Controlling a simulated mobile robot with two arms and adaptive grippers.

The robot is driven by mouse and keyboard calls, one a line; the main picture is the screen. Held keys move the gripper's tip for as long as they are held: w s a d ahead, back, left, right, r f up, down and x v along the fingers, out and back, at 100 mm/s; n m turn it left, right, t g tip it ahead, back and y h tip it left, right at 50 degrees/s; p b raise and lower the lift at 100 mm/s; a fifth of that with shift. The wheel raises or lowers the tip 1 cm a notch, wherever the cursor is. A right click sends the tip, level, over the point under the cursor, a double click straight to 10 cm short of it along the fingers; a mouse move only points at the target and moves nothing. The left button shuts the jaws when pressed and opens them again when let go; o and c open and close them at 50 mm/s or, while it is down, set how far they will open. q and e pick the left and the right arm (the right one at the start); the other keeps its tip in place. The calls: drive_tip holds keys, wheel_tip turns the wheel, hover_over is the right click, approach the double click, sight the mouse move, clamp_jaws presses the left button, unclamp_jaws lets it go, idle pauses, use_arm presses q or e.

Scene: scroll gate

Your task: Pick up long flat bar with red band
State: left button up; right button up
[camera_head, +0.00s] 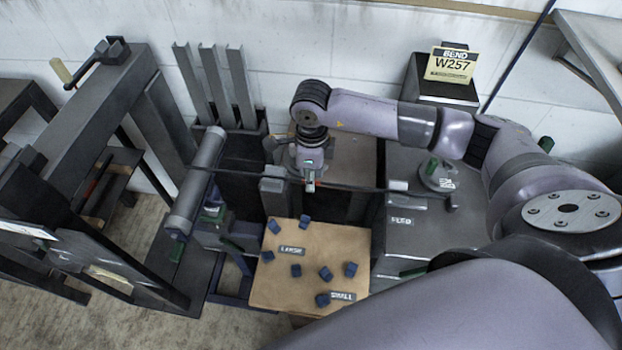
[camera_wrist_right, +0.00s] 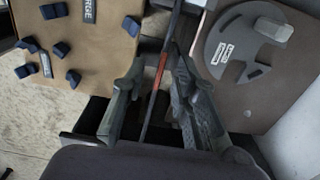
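The long flat bar (camera_head: 355,188) is dark and thin. It lies nearly level across the middle of the head view, from the grey roller at left to the bench at right. Its red band shows in the right wrist view (camera_wrist_right: 161,70). My right gripper (camera_head: 310,185) points down over the bar at the band. In the wrist view its two fingers (camera_wrist_right: 160,75) stand apart on either side of the bar, with gaps visible, so it is open. In the head view the gripper partly hides the band. My left gripper is not in view.
A wooden board (camera_head: 310,255) with several small blue blocks and labels lies in front of the bar. The grey roller (camera_head: 200,180) and a dark frame stand at left. A grey bench (camera_head: 430,230) with a round plate is at right. Upright grey posts (camera_head: 212,85) stand behind.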

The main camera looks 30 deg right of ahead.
drive_tip(key=shift+c, duration=0.3)
clamp_jaws()
idle(0.4)
